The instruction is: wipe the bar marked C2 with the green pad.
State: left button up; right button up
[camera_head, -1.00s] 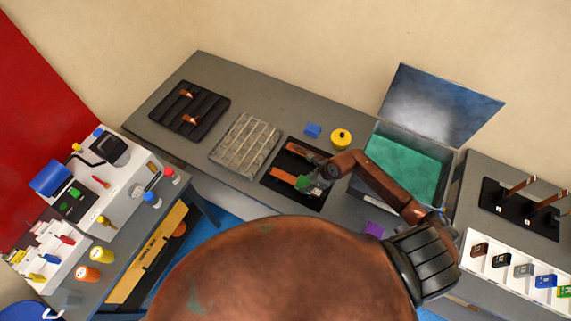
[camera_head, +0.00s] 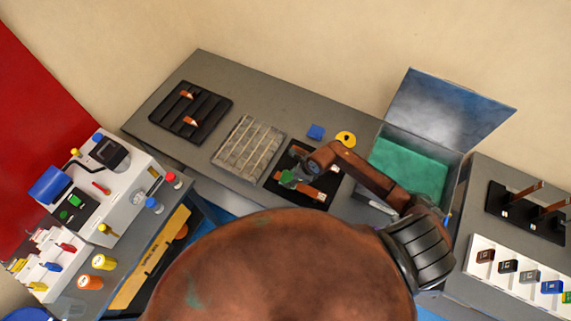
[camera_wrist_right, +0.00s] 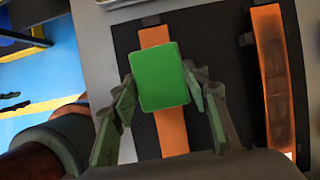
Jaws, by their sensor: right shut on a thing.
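My right gripper (camera_head: 290,177) is shut on the green pad (camera_wrist_right: 160,75). In the right wrist view the pad lies over the middle of a clean-looking orange bar (camera_wrist_right: 174,137), covering part of it; I cannot tell whether it touches. In the head view this copper bar (camera_head: 313,193) shows to the right of the gripper on a black mat (camera_head: 328,198). A second bar (camera_wrist_right: 275,80), with dark stains along its face, lies parallel on the right in the wrist view. My arm partly hides it in the head view. I cannot read the mark C2 on either bar. My left gripper is not in view.
A ribbed grey tray (camera_head: 248,147) and a black rack (camera_head: 190,112) stand left of the mat. An open-lidded box with a green interior (camera_head: 408,168) stands to the right.

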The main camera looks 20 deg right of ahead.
jog(key=shift+w+a, duration=0.5)
jog(key=shift+w, duration=0.15)
notch_tip(320, 180, up, 4)
jog(key=shift+p, duration=1.2)
jog(key=shift+r+p, duration=0.5)
jog(key=shift+r, duration=0.2)
jog(key=shift+r+p, duration=0.85)
jog(key=shift+r, duration=0.5)
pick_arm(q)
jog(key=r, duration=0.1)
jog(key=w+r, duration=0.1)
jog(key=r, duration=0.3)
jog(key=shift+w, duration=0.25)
